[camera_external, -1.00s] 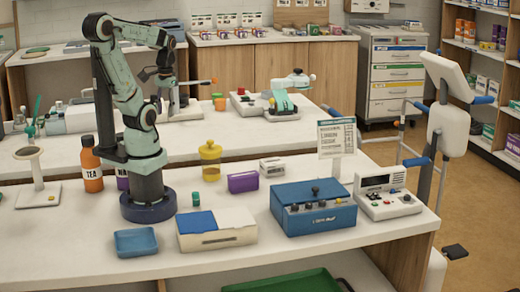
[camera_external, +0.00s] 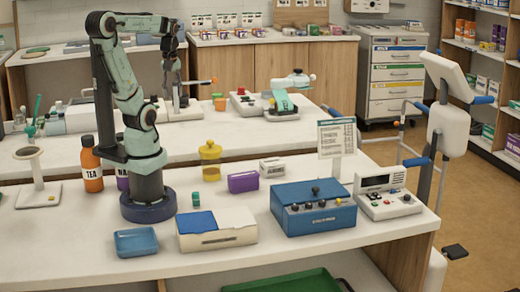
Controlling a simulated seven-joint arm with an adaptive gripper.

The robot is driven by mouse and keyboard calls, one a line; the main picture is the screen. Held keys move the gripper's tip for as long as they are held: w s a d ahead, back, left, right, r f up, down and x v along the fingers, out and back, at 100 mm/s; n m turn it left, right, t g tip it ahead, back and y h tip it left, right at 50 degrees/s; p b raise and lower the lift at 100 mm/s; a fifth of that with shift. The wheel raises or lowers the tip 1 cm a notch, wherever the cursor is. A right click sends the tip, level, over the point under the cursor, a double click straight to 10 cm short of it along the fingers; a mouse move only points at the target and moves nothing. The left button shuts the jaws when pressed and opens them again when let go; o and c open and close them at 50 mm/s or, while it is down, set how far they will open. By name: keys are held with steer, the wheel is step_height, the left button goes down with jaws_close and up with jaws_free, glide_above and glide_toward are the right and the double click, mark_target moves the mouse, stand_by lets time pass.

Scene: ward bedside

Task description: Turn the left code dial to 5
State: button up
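A blue box (camera_external: 332,222) stands on the front table, right of centre. Its front face carries a row of small dark dials, the leftmost dial (camera_external: 295,208) among them, and a dark knob (camera_external: 315,190) sits on its lid. The dials' numbers are too small to read. My gripper (camera_external: 172,92) hangs high at the upper left, pointing down, far from the box and touching nothing that I can make out. Its fingers are small and dark against the rear table, so their opening is unclear.
A white device with a screen (camera_external: 381,198) stands close right of the blue box. A sign (camera_external: 337,136) rises behind it. A purple box (camera_external: 243,182), yellow jar (camera_external: 210,158), white-and-blue case (camera_external: 217,230) and blue tray (camera_external: 136,242) stand to the left. Bare tabletop lies in front.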

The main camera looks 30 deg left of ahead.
steer(key=w+d+r+n, duration=0.3)
steer(key=w+d+n, duration=0.2)
steer(key=w+d, duration=0.5)
steer(key=w+d+f+m, duration=0.1)
steer(key=w+d+f, duration=0.1)
steer(key=d, duration=0.7)
steer(key=w+d+f+m, duration=0.1)
steer(key=w+d+f, duration=0.1)
steer(key=d, duration=0.6)
steer(key=m+t+y, duration=0.1)
steer(key=m+t, duration=0.2)
steer(key=m, duration=0.5)
glide_toward(295, 206)
steer(key=x, duration=0.8)
steer(key=shift+w+f, duration=0.1)
steer(key=shift+f, duration=0.05)
steer(key=shift+m, duration=0.3)
steer(key=shift+c, duration=0.2)
